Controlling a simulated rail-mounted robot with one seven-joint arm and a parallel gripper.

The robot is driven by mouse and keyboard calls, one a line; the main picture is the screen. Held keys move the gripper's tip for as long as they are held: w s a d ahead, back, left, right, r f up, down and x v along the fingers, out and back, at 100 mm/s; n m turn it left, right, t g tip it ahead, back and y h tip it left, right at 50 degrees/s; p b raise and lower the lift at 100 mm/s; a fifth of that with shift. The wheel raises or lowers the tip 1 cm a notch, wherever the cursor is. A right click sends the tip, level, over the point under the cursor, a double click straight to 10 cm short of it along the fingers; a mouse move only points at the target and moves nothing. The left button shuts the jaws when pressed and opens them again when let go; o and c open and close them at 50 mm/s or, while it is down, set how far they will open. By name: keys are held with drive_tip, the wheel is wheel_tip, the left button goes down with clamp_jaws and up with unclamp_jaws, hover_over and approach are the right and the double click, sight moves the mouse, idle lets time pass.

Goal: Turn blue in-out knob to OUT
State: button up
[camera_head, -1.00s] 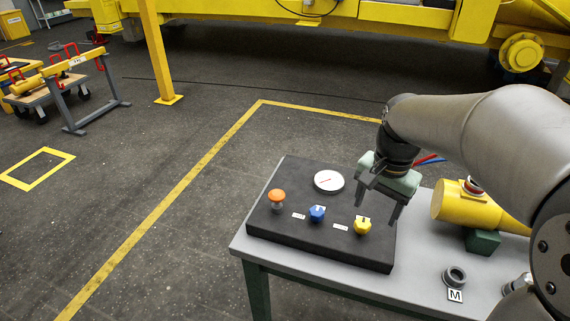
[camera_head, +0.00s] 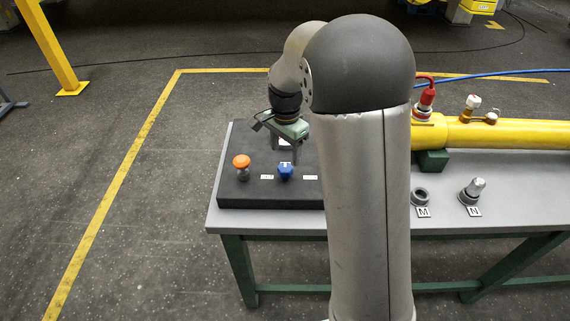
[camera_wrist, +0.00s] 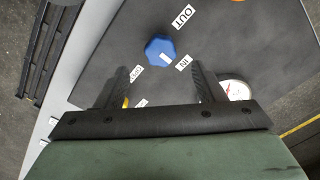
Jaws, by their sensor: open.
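The blue knob (camera_head: 286,172) stands on the dark control panel (camera_head: 240,193). In the wrist view the knob (camera_wrist: 159,50) has a short white mark on its lower right part, on the side near the IN label (camera_wrist: 183,63). The OUT label (camera_wrist: 183,18) lies to its upper right. My gripper (camera_head: 285,153) is above the panel, close behind the knob. In the wrist view my gripper (camera_wrist: 160,70) is open and empty. The knob lies just beyond the fingertips, roughly centred between them. The fingers' height above the knob is hard to tell.
An orange mushroom button (camera_head: 241,163) stands left of the knob. A white gauge (camera_wrist: 237,90) is partly hidden by my right finger, and a yellow knob (camera_wrist: 126,102) by the left one. A yellow cylinder (camera_head: 500,134) and two fittings are on the table (camera_head: 520,205) to the right.

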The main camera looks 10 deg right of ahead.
sight(285, 167)
wheel_tip(285, 167, down, 6)
drive_tip(key=shift+f, duration=0.1)
drive_tip(key=c, duration=1)
